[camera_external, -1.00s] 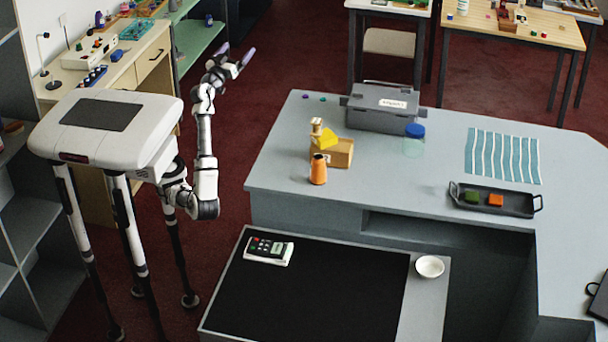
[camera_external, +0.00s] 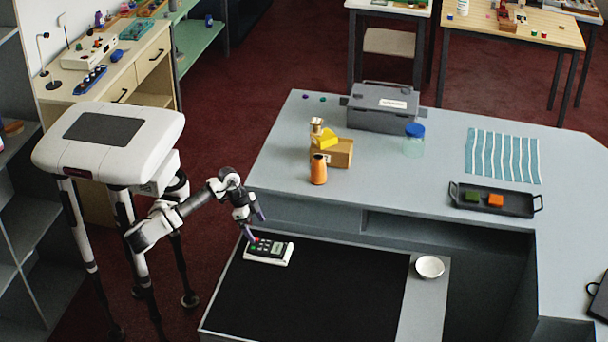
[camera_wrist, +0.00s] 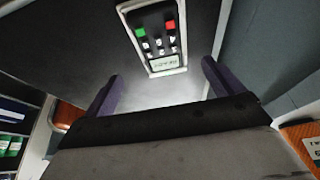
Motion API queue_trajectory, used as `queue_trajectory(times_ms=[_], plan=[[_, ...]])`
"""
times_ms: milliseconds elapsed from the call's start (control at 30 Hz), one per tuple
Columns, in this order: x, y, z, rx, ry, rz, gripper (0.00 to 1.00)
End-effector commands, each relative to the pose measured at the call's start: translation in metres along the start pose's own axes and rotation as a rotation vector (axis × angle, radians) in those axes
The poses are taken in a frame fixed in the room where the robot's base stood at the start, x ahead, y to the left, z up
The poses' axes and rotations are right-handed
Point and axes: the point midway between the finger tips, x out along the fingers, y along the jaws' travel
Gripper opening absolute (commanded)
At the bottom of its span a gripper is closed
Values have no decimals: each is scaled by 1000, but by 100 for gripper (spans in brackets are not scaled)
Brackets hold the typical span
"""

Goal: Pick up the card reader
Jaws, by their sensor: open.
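The card reader (camera_external: 268,251) is a white device with a dark keypad, lying on the black lower surface (camera_external: 310,295) near its back left corner. In the wrist view the card reader (camera_wrist: 158,38) shows red and green keys and a small screen, at the top centre, ahead of the fingertips. My gripper (camera_external: 255,228) points downward just above the reader's left end. In the wrist view its two purple fingers (camera_wrist: 160,80) are spread wide apart with nothing between them. I cannot tell the exact gap between the fingers and the reader.
The grey counter (camera_external: 420,160) rises behind the lower surface. On it stand an orange vase (camera_external: 318,170), a cardboard box (camera_external: 340,153), a grey case (camera_external: 378,108), a jar (camera_external: 414,142) and a black tray (camera_external: 520,207). A white bowl (camera_external: 430,267) sits to the right of the black surface.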

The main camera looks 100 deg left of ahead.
Motion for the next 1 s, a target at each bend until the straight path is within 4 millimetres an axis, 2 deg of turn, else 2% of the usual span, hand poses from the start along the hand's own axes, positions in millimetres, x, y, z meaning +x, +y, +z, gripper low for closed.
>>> queue_trajectory(times_ms=[100, 367, 667, 967, 1000], plan=[[23, 0, 1, -1, -1, 2, 93], [44, 0, 0, -2, 2, 2, 93], [85, -2, 0, -3, 1, 0, 93], [91, -2, -1, -3, 3, -2, 93], [91, -2, -1, -3, 3, -2, 90]])
